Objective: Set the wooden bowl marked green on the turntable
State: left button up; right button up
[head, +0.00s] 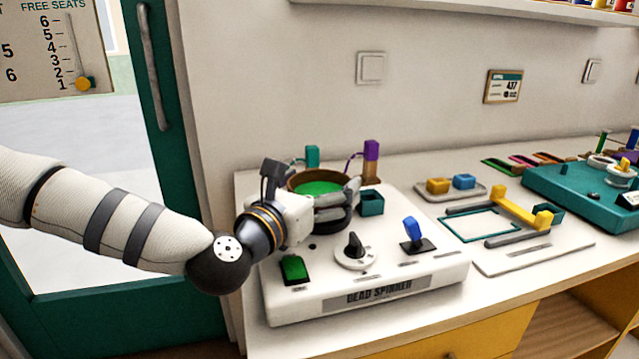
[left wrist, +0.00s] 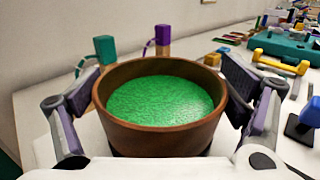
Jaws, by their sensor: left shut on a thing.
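The wooden bowl marked green (head: 298,181) is brown with a bright green inside. It is over the back left of the white bead spinner (head: 330,303). In the left wrist view the bowl (left wrist: 160,139) is upright between the two fingers. My left gripper (head: 338,205) is shut on the bowl from its sides. The turntable is hidden under the bowl and gripper; I cannot tell whether the bowl touches it. My right gripper is not in view.
Behind the bowl stand a teal-topped post (head: 312,156) and a purple-topped post (head: 371,162). A teal cup (head: 371,203), a black knob (head: 354,245), a blue lever (head: 413,230) and a green switch (head: 294,268) are on the spinner. A tray (head: 452,193) with blocks lies right.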

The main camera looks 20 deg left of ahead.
pick_arm(q)
jog(key=shift+f, duration=0.1)
jog(key=o, duration=1)
jog(key=s, duration=0.3)
jog(key=s+a, duration=0.1)
jog(key=s, duration=0.3)
jog(key=shift+s+a, duration=0.2)
